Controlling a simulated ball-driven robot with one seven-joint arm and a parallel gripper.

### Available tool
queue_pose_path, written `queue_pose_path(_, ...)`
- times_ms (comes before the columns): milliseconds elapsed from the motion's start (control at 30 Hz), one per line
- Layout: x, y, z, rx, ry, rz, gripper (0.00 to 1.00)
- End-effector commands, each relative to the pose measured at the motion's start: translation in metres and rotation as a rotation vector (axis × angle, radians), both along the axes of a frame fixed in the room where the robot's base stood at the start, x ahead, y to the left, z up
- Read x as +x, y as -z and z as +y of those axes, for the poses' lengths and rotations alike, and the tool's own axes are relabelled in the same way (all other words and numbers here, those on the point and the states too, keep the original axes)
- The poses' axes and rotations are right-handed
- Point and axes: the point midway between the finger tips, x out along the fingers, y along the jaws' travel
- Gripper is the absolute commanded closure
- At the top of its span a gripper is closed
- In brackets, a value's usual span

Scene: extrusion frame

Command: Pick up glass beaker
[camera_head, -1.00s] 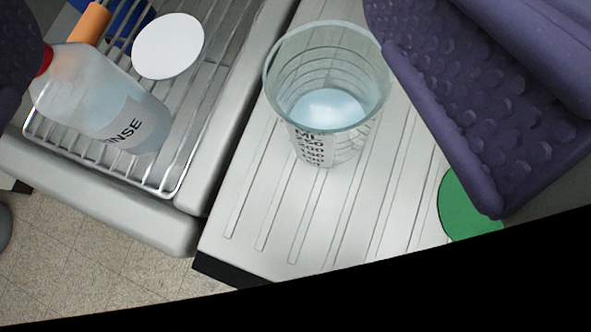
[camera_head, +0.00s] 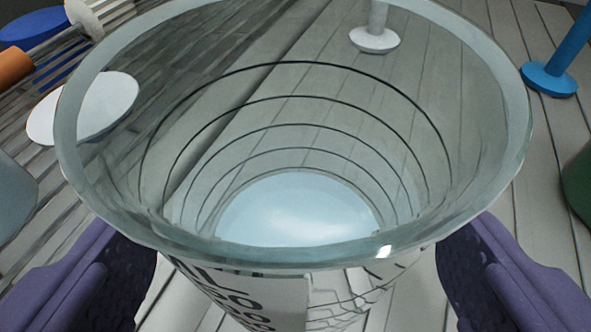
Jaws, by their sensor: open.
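The glass beaker (camera_head: 300,244) fills the middle of the view, upright on the grooved light surface. Its wide rim, dark ring lines and printed scale on the near wall show, with pale blue at its bottom. My gripper (camera_head: 300,285) has its two purple textured fingers low in the picture, one on each side of the beaker. The fingers are apart, with the beaker between them. Whether either finger touches the glass cannot be told, as the rim overlaps their upper ends.
A white disc (camera_head: 62,112) and an orange piece (camera_head: 14,66) lie at the left on a wire rack. A blue stand (camera_head: 549,79) is at the upper right, and a green object (camera_head: 579,188) is at the right edge. A white-based stand (camera_head: 374,39) is behind the beaker.

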Motion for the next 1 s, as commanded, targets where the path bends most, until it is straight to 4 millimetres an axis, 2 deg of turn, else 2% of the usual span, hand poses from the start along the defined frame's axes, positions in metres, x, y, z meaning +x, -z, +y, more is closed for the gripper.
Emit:
queue_pose_path(33,0.0,0.0,0.0,0.0,0.0,0.0,0.0)
queue_pose_path(67,0.0,0.0,0.0,0.0,0.0,0.0,0.05)
queue_pose_path(300,0.0,0.0,0.0,0.0,0.0,0.0,0.6)
queue_pose_path(667,0.0,-0.003,0.0,0.0,0.0,0.0,0.61)
queue_pose_path(1000,0.0,-0.024,0.0,0.0,-0.001,0.0,0.61)
